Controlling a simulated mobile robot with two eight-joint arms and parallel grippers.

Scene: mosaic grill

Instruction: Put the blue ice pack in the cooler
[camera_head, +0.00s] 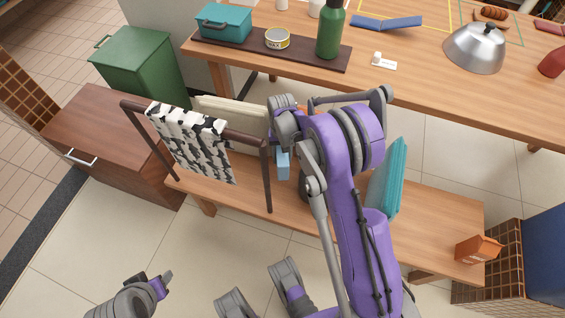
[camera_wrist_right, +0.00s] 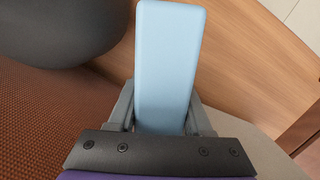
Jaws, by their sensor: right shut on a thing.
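My right gripper (camera_wrist_right: 160,112) is shut on a light blue block, the ice pack (camera_wrist_right: 170,60), which stands out from between the fingers. In the head view the ice pack (camera_head: 283,166) shows just below my right wrist, over the wooden bench; my arm hides most of that gripper. My left gripper (camera_head: 155,284) is low at the left, away from everything; its opening is unclear. A green lidded box with a handle (camera_head: 140,62) stands at the upper left, and a smaller teal box with a handle (camera_head: 223,22) sits on the table. I cannot tell which is the cooler.
The bench (camera_head: 435,225) holds a dark rack with a patterned cloth (camera_head: 190,138), a cream cushion (camera_head: 232,115), a teal cushion (camera_head: 388,178) and an orange box (camera_head: 477,249). A brown cabinet (camera_head: 105,135) stands left. The table (camera_head: 430,90) lies behind, with a green bottle (camera_head: 330,30).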

